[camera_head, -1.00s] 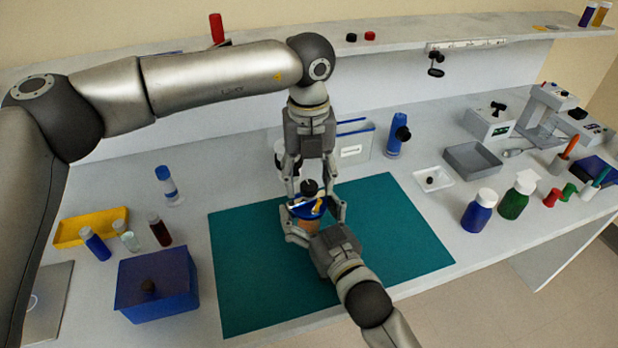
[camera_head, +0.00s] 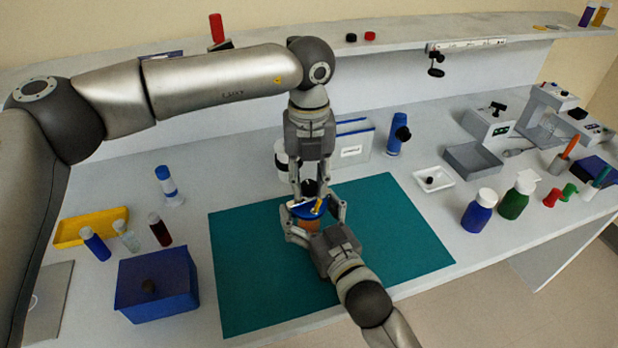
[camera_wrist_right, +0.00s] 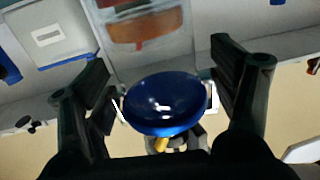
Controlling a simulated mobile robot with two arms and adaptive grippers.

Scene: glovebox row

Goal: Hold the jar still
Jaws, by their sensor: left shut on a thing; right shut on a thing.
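The jar (camera_head: 308,226) shows as a small orange-brown body above the teal mat, mostly hidden by my grippers. A glossy blue rounded piece (camera_head: 301,209) sits at its top, with a small yellow piece on it. My right gripper (camera_head: 316,222) reaches in from the front and is shut around the jar. In the right wrist view its fingers flank the blue piece (camera_wrist_right: 155,104), with a blurred orange-brown, see-through body (camera_wrist_right: 140,30) beyond. My left gripper (camera_head: 311,196) points down from above and is shut at the jar's top; its exact contact is hidden.
The teal mat (camera_head: 385,235) is mostly clear. A blue box (camera_head: 155,285), yellow tray (camera_head: 90,226) and several vials stand left. A white-capped blue bottle (camera_head: 479,212), green bottle (camera_head: 515,200) and grey tray (camera_head: 472,160) stand right. A white bottle (camera_head: 281,158) is close behind my left gripper.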

